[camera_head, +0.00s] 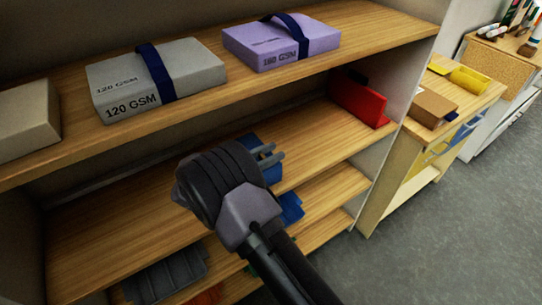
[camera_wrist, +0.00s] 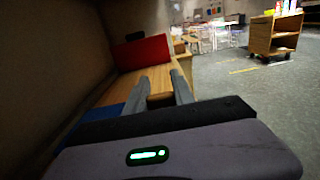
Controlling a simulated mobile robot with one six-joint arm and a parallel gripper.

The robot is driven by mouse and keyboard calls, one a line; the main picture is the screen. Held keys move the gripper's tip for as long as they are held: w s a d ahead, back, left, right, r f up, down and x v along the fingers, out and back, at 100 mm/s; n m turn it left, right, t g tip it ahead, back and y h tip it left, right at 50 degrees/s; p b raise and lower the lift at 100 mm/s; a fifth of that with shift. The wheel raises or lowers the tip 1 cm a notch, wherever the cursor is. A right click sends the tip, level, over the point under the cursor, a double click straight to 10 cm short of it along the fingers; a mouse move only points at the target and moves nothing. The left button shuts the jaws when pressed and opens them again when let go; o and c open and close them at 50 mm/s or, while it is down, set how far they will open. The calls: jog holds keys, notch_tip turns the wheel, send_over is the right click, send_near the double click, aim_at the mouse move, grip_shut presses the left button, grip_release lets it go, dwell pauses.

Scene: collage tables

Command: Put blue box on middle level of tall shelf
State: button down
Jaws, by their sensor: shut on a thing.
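The tall wooden shelf (camera_head: 335,150) fills most of the head view and has several levels. My gripper (camera_head: 268,156) is at the level below the paper packs, shut on the blue box (camera_head: 249,141), of which only small parts show around the fingers. In the wrist view, both fingers of my gripper (camera_wrist: 160,88) point along the wooden board, and a blue surface (camera_wrist: 103,116) lies beside the left finger. The grip itself is mostly hidden, and I cannot tell whether the box touches the board.
A red box (camera_head: 358,98) stands at the right end of this level; it also shows in the wrist view (camera_wrist: 141,53). A grey pack (camera_head: 205,65) and a purple pack (camera_head: 275,45) lie above. A blue item (camera_head: 291,208) and a grey tray (camera_head: 160,276) sit lower.

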jog(key=shift+r, duration=0.15)
jog(key=c, duration=1.1)
grip_release()
jog(key=shift+o, duration=0.2)
jog(key=p+v, duration=0.2)
jog(key=v, duration=1)
jog(key=shift+p, duration=0.3)
